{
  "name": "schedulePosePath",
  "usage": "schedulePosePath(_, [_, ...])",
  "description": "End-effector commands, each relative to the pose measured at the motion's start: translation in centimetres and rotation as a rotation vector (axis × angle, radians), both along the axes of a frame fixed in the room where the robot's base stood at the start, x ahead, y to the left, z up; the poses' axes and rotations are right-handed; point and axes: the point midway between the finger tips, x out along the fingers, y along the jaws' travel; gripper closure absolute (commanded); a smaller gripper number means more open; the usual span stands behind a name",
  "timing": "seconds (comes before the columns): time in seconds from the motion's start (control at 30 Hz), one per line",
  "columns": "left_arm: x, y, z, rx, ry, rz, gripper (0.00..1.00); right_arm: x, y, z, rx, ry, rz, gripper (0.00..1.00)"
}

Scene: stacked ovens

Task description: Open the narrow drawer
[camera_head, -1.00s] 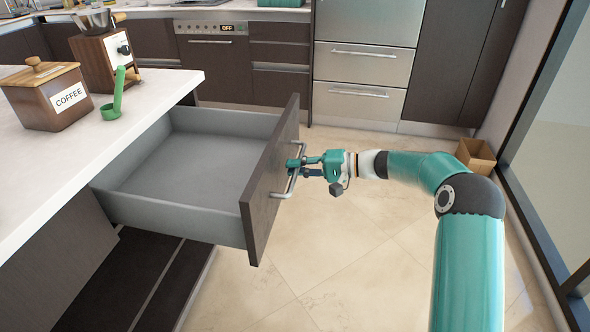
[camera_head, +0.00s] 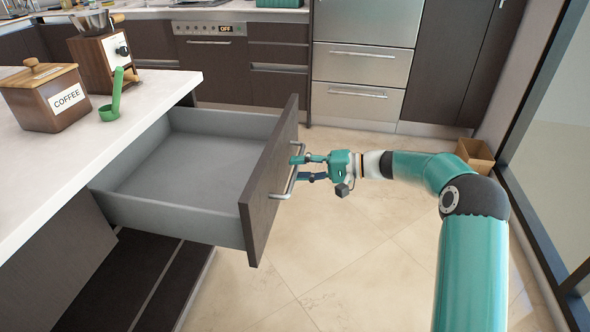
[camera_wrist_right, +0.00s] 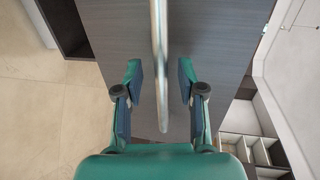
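The narrow drawer (camera_head: 190,170) is pulled far out from under the white counter, and its grey inside is empty. Its dark wood front (camera_head: 268,190) faces my right arm and carries a metal bar handle (camera_head: 291,178). My right gripper (camera_head: 300,168) is at the handle with its fingers apart. In the right wrist view, the handle (camera_wrist_right: 160,60) runs between the open fingers (camera_wrist_right: 161,88) with a gap on both sides, and the fingers do not touch it. My left gripper is not in view.
A coffee box (camera_head: 46,96), a green scoop (camera_head: 113,100) and a wooden grinder (camera_head: 105,58) stand on the counter (camera_head: 150,95). A cardboard box (camera_head: 474,153) lies by the window. The tiled floor (camera_head: 340,265) beside the drawer is clear.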

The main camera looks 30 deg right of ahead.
Motion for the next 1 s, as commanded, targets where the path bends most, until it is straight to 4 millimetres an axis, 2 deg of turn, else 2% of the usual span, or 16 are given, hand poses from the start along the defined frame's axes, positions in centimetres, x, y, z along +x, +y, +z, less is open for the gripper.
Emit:
schedulePosePath(0.3, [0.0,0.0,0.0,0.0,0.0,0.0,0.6,-3.7,-5.0,1.1,-0.002,0.002,-0.003,0.61])
schedulePosePath(0.5, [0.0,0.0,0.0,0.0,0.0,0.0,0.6,-5.6,-7.3,1.7,0.0,0.003,-0.001,0.61])
schedulePosePath(0.7, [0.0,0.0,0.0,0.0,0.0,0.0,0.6,-6.3,-8.1,1.9,-0.001,0.004,0.002,0.61])
schedulePosePath(1.0, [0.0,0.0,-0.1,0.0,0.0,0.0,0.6,-6.3,-8.1,1.9,0.0,0.003,0.002,0.61])
